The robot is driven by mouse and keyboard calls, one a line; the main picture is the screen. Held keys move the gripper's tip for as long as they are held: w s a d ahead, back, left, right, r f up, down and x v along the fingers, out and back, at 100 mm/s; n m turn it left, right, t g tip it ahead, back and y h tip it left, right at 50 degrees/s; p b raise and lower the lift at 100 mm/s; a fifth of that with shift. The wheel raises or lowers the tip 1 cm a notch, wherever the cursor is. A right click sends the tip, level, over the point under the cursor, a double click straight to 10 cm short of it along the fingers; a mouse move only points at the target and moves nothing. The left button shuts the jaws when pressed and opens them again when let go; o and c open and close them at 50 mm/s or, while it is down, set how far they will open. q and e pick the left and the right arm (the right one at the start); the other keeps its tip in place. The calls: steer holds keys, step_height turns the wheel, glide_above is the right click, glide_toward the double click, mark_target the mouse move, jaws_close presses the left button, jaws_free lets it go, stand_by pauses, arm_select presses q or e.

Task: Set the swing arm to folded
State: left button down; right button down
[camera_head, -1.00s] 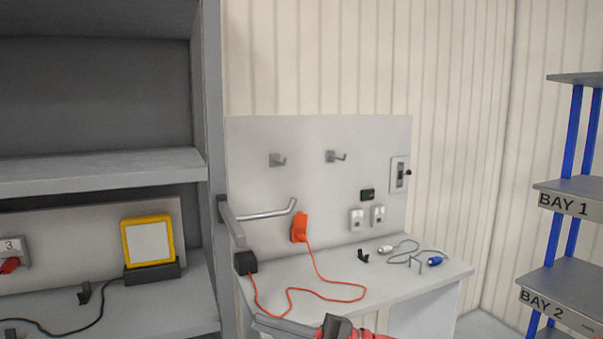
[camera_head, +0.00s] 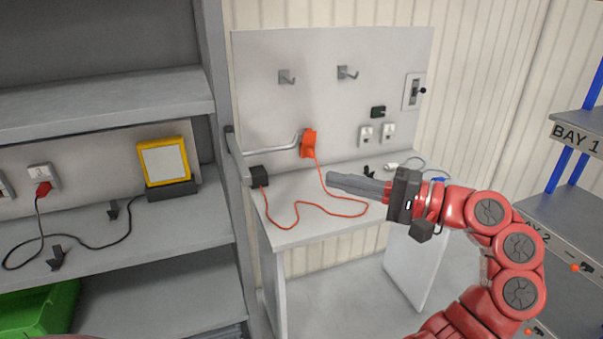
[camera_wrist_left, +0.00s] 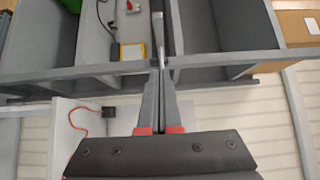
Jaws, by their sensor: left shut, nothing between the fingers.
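The swing arm (camera_head: 270,147) is a thin grey metal rod with an upturned end. It is hinged at the grey cabinet's right post (camera_head: 232,155) and sticks out to the right, over the white bench in front of its back panel. My left gripper (camera_head: 332,181) is shut and empty above the bench, right of and a little below the rod's end, fingers pointing left. It is apart from the rod in the picture. In the left wrist view its shut fingers (camera_wrist_left: 161,75) point toward the cabinet's edge; a grey bar beyond the tips is hard to identify. My right gripper is not in view.
An orange cord (camera_head: 310,205) runs from an orange plug (camera_head: 308,143) across the bench to a black box (camera_head: 258,176). Hooks (camera_head: 347,73) stand out from the panel. A yellow-framed screen (camera_head: 163,162) stands on the cabinet shelf. Blue-post shelves are at right.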

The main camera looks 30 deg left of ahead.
arm_select(q)
steer(key=s+a+p, duration=0.4)
steer(key=a+p, duration=0.3)
steer(key=a, duration=0.5)
steer(key=shift+a+p, duration=0.25)
steer(key=shift+p, duration=0.1)
